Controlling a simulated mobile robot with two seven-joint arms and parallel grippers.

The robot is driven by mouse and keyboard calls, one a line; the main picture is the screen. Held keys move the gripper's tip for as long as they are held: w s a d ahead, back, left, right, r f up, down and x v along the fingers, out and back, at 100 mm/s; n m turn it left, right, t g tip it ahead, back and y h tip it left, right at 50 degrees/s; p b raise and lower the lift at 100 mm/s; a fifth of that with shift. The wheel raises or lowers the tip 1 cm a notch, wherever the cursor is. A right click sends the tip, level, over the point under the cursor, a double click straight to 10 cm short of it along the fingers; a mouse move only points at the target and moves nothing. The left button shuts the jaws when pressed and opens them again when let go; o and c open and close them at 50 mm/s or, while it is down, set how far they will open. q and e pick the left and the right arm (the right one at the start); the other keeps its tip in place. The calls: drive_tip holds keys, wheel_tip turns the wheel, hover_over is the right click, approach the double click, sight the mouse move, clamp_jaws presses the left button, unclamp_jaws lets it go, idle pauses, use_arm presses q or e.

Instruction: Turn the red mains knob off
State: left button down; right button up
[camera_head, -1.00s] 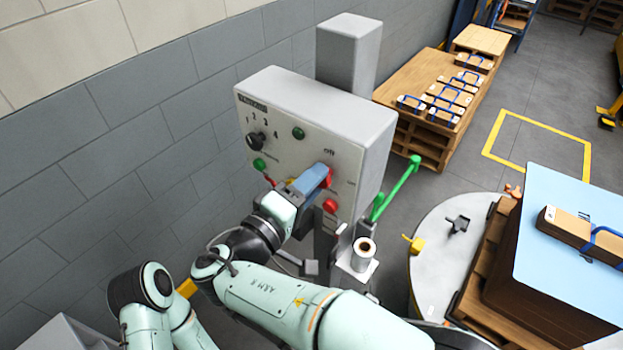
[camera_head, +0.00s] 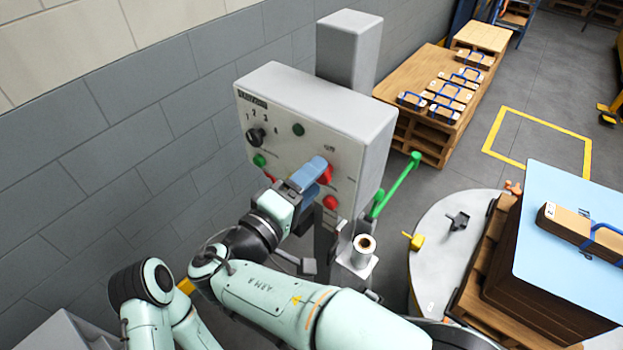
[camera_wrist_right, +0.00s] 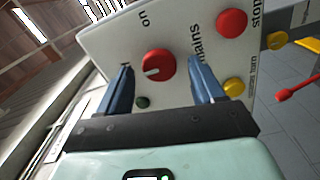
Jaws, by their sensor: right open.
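The red mains knob (camera_wrist_right: 158,65) is on the front of the grey control box (camera_head: 345,105). A white mark on its face points toward the left finger in the right wrist view. In the head view an "off" label is above the knob (camera_head: 327,174), which is partly hidden by my fingers. In the wrist view "on" is above it and "mains" is to its right. My right gripper (camera_head: 317,175) is open, its blue fingers on either side of the knob with gaps visible. My left gripper is not in view.
A red stop button (camera_wrist_right: 231,21) and a yellow button (camera_wrist_right: 233,87) are close to the right finger in the wrist view. A black selector knob (camera_head: 255,138) and green buttons share the panel. A green bar (camera_head: 398,185) sticks out right of the box.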

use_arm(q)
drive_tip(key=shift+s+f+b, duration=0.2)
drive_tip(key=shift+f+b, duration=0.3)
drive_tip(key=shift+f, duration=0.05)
use_arm(e)
drive_tip(key=v, duration=1.3)
drive_tip(key=shift+w+f, duration=0.1)
